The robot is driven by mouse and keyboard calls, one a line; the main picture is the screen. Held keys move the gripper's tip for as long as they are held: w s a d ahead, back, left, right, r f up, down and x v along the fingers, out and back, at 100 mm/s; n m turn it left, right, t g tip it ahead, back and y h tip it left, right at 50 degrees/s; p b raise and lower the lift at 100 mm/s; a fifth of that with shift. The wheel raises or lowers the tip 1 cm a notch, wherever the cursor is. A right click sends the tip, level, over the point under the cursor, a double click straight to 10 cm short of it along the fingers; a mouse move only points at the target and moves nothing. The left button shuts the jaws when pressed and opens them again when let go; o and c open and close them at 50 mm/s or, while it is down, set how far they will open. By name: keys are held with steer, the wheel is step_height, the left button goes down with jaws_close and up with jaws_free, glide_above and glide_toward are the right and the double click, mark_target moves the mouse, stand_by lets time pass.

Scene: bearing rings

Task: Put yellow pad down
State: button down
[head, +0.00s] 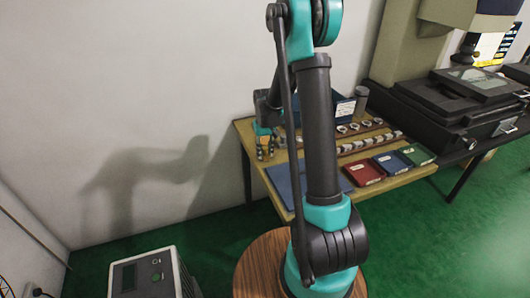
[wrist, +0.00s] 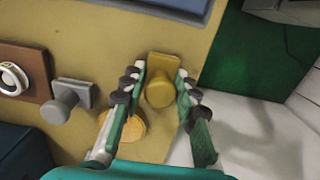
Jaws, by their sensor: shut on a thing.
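The yellow pad (wrist: 163,68) is a gold square plate with a round knob, seen in the wrist view between the tips of my gripper (wrist: 160,92). My gripper is shut on it, with a finger on each side of the knob. The pad is over the tan table top (wrist: 228,42) near its edge; I cannot tell whether it touches the table. In the head view my gripper (head: 265,150) is at the left end of the table, partly hidden by my arm, and the pad cannot be made out there.
A grey pad with a knob (wrist: 72,99) and an orange disc (wrist: 134,126) lie close by. A wooden strip (wrist: 30,62) holds a ring. Red (head: 364,172), blue (head: 391,162) and green (head: 417,154) trays line the table's front. A blue mat (head: 279,186) lies at the left.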

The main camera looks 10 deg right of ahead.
mark_target(265, 148)
steer(key=c, duration=1.1)
jaws_free()
steer(key=shift+c, duration=0.2)
steer(key=shift+r, duration=0.1)
step_height(265, 148, up, 12)
steer(key=shift+w+f, duration=0.15)
steer(key=shift+f, duration=0.1)
steer(key=shift+r, duration=0.2)
steer(key=shift+s+r, duration=0.15)
steer(key=shift+s, duration=0.15)
steer(key=s+d+f+t, duration=0.1)
steer(key=s, duration=0.7)
steer(key=s+d+f+m+t, duration=0.1)
steer(key=s+f+t, duration=0.1)
steer(key=s, duration=0.7)
steer(key=s+d+f+m+t, duration=0.1)
steer(key=s+d, duration=0.1)
steer(key=s, duration=0.6)
steer(key=shift+s+f, duration=0.3)
steer(key=shift+s, duration=0.1)
